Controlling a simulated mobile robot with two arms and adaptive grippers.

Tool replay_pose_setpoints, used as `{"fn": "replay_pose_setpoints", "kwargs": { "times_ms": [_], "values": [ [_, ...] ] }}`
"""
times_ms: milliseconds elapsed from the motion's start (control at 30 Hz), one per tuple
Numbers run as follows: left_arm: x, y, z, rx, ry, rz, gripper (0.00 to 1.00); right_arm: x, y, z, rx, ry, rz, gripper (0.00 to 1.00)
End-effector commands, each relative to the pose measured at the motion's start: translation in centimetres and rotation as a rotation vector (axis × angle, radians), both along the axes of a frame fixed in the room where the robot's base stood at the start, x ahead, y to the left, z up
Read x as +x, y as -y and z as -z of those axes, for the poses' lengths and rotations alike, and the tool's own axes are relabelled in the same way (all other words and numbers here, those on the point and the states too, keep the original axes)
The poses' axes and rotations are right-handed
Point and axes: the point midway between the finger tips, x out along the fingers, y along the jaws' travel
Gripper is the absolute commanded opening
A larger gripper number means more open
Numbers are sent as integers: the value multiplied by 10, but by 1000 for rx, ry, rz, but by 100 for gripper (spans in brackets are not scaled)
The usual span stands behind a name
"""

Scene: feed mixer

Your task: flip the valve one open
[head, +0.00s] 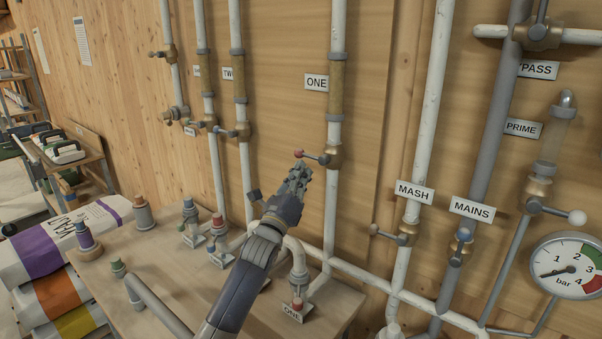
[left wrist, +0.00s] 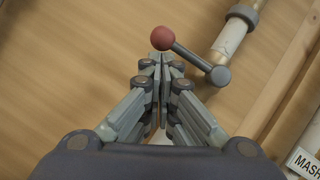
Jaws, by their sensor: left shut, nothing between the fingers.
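The valve one handle is a grey lever with a red ball (head: 299,154) on its left end, sticking out to the left of the brass valve body (head: 334,157). The valve sits on the white pipe under the sign ONE (head: 316,83). My left gripper (head: 301,168) is shut and empty, with its fingertips just below the red ball. In the left wrist view the fingertips (left wrist: 161,58) are together close to the red ball (left wrist: 162,38), and the grey lever (left wrist: 195,58) runs right from it. I cannot tell whether they touch. My right gripper is not in view.
The MASH sign (head: 414,193) and the MAINS sign (head: 472,208) mark pipes to the right, with a pressure gauge (head: 568,266) beyond. A wooden table (head: 165,262) with several small valves stands below my left arm. Sacks (head: 50,250) are stacked at left.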

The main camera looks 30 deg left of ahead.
Motion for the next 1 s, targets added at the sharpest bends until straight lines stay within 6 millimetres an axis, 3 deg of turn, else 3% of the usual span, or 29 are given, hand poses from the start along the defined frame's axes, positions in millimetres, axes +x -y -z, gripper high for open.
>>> {"fn": "replay_pose_setpoints", "kwargs": {
  "times_ms": [1000],
  "values": [
    [0, -6, -8, 157, 13, -1, 0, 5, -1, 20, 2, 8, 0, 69]
  ]
}}
